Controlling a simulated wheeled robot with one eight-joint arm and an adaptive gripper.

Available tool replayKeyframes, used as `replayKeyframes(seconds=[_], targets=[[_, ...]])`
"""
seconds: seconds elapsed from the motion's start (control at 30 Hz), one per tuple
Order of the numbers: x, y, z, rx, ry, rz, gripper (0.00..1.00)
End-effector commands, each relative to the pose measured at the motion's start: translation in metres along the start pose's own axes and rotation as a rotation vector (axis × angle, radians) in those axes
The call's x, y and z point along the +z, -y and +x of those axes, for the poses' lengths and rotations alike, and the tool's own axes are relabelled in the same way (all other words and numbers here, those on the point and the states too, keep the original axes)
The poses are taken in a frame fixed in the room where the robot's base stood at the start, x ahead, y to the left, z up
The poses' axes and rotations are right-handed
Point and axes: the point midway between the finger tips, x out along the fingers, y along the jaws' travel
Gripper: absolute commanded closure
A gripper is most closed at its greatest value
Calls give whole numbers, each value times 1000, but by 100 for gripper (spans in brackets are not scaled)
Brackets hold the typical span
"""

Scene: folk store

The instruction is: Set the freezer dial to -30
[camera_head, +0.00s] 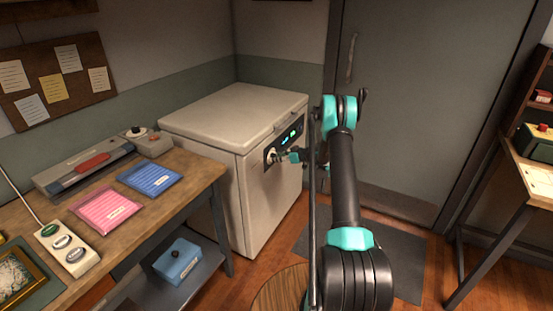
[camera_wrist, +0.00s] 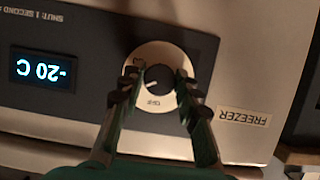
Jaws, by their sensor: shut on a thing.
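The white chest freezer (camera_head: 240,120) stands in the corner with its lid closed. Its dark control panel (camera_head: 286,143) is on the front face. In the wrist view the panel appears upside down, with a display (camera_wrist: 41,67) that reads -20 C. The freezer dial (camera_wrist: 158,80) is a dark knob on a pale round plate, with a light pointer mark. My gripper (camera_wrist: 157,90) is shut on the dial, one finger on each side. In the head view my gripper (camera_head: 290,157) reaches the panel from the right. The scale marks around the dial are mostly too small or hidden to read.
A FREEZER label (camera_wrist: 243,116) is beside the dial. A wooden workbench (camera_head: 200,165) at left holds a sealer-like device (camera_head: 85,168), pink (camera_head: 106,208) and blue (camera_head: 150,178) packets, and a button strip (camera_head: 66,248). A grey door (camera_head: 420,100) is behind my arm.

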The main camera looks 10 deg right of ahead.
Motion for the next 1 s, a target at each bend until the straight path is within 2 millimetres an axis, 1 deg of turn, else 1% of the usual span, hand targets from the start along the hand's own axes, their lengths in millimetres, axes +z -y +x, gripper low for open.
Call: replayKeyframes(seconds=[0.27,0.43,0.57,1.0], targets=[[0,-1,0,-14,0,36,97],[0,-1,0,-48,0,115,97],[0,-2,0,-87,0,209,97],[2,-4,0,-244,0,590,97]])
